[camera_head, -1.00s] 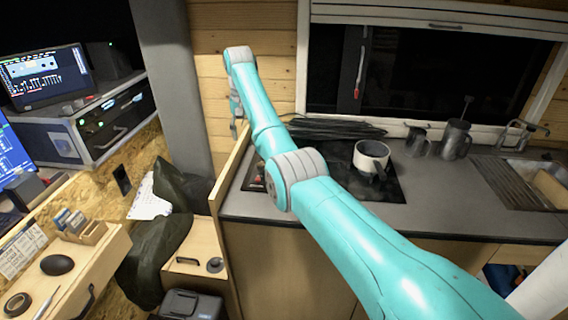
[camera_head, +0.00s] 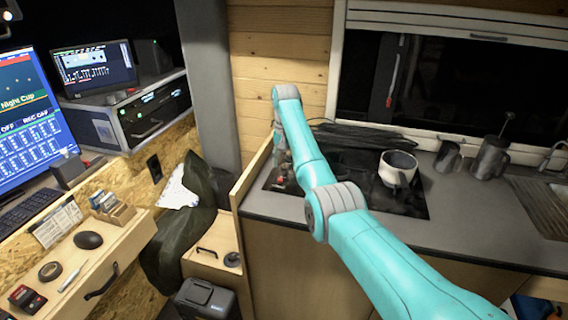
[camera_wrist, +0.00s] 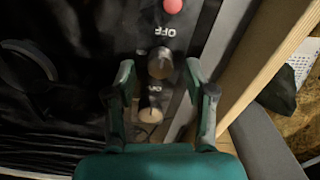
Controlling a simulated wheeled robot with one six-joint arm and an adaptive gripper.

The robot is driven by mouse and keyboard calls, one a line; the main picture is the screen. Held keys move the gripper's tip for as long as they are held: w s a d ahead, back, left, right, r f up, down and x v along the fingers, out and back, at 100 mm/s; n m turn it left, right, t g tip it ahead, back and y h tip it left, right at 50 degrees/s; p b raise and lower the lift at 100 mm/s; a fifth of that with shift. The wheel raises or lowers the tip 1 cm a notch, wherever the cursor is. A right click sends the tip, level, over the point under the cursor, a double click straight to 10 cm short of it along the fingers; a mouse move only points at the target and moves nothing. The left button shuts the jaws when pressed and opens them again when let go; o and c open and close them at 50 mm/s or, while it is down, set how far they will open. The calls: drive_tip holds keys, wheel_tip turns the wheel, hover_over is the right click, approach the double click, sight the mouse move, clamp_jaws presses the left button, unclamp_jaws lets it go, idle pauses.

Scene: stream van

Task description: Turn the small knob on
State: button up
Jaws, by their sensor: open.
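In the wrist view, a dark control panel carries a larger dark knob (camera_wrist: 160,63) below an "OFF" label. A smaller knob (camera_wrist: 150,115) with a pale top sits nearer to me, with a blurred label above it. My gripper (camera_wrist: 160,74) is open, with one finger on each side of the knobs. The larger knob is near the fingertips, and the smaller one is farther back between the fingers. I cannot tell whether either finger touches a knob. In the head view, my gripper points down at the left end of the cooktop (camera_head: 415,206), and the knobs are too small to make out.
A red button (camera_wrist: 172,6) is at the top of the wrist view. A wooden edge (camera_wrist: 265,62) runs close on the right of my gripper. In the head view, a pot (camera_head: 398,168) stands on the cooktop, and dark metal mugs (camera_head: 447,157) stand farther right.

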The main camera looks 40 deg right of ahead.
drive_tip(key=shift+f, duration=0.55)
clamp_jaws()
